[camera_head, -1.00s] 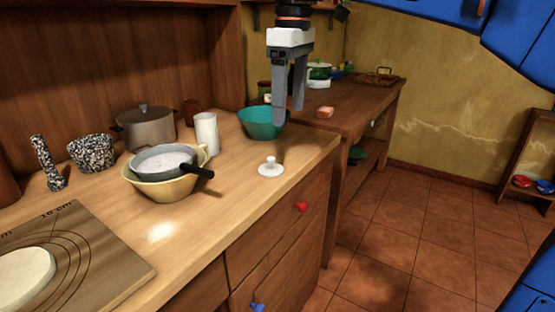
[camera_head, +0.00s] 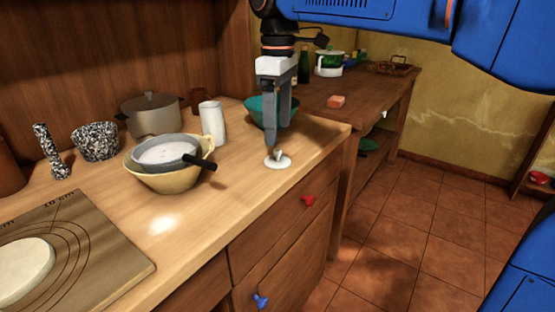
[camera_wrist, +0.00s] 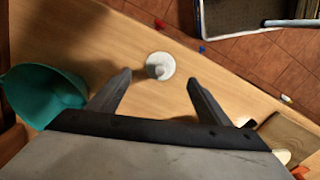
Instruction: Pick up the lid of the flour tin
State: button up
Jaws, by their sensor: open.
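A small white lid with a knob (camera_head: 285,163) lies on the wooden counter near its right front edge. It also shows in the wrist view (camera_wrist: 160,65), ahead of and between my two fingers. My gripper (camera_head: 272,145) points down just above the lid, with its fingers apart and nothing between them. In the wrist view my gripper (camera_wrist: 158,82) is open, with the lid a little beyond the fingertips. A white cylinder (camera_head: 213,122), possibly the flour tin, stands upright left of the lid; its top is hard to make out.
A teal bowl (camera_head: 259,112) stands just behind my gripper. A yellow bowl (camera_head: 165,182) holds a grey sieve or pan whose dark handle (camera_head: 203,163) points toward the lid. A metal pot (camera_head: 150,116) stands at the back. The counter in front of the lid is clear.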

aim_at(278, 150)
jog(key=shift+a+f, duration=0.1)
jog(key=shift+f, duration=3.45)
jog(key=c, duration=1.1)
